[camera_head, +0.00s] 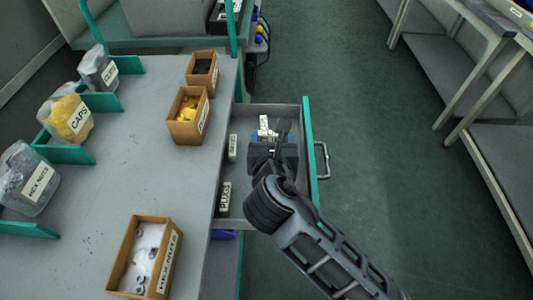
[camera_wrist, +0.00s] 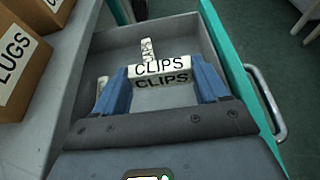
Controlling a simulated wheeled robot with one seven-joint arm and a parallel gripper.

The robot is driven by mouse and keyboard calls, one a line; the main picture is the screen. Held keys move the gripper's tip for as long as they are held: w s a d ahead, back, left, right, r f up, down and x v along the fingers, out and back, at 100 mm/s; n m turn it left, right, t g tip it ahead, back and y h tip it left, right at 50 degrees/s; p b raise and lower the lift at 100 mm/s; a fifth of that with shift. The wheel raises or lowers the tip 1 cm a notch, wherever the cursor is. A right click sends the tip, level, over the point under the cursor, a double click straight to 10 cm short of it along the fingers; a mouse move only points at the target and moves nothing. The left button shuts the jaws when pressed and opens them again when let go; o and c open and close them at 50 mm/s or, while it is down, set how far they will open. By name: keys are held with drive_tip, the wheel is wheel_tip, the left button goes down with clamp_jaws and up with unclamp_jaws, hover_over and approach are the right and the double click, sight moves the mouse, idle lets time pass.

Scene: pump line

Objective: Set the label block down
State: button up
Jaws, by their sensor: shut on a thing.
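My gripper (camera_head: 268,142) is over the open drawer (camera_head: 309,150) beside the bench. In the wrist view its blue fingers (camera_wrist: 162,88) are shut on a white label block (camera_wrist: 160,68) reading CLIPS, with the lettering on two faces. The block is level between the fingers, above or at the drawer floor; I cannot tell whether it touches. Another white label block (camera_wrist: 148,50) lies just beyond it in the drawer, seemingly reading CAPS. A further white block (camera_wrist: 102,84) shows partly behind the left finger.
In the head view, a block reading PLUGS (camera_head: 225,195) and another label block (camera_head: 233,148) lie along the drawer's left side. Cardboard bins, one with yellow parts (camera_head: 187,115), stand on the bench (camera_head: 150,180). The drawer's teal front has a handle (camera_head: 323,160).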

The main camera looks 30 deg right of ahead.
drive_tip(key=shift+w+a+f, duration=0.35)
drive_tip(key=shift+a+f, duration=0.05)
drive_tip(key=shift+a, duration=0.15)
drive_tip(key=shift+f+b, duration=0.45)
drive_tip(key=shift+f, duration=1.5)
drive_tip(key=o, duration=1)
drive_tip(key=shift+f, duration=0.15)
drive_tip(key=shift+o, duration=0.2)
drive_tip(key=shift+s+a+r, duration=0.1)
drive_tip(key=shift+r, duration=0.1)
drive_tip(key=p+v, duration=0.1)
drive_tip(key=v, duration=1)
drive_tip(key=shift+s+a, duration=0.2)
drive_tip(key=shift+s, duration=0.1)
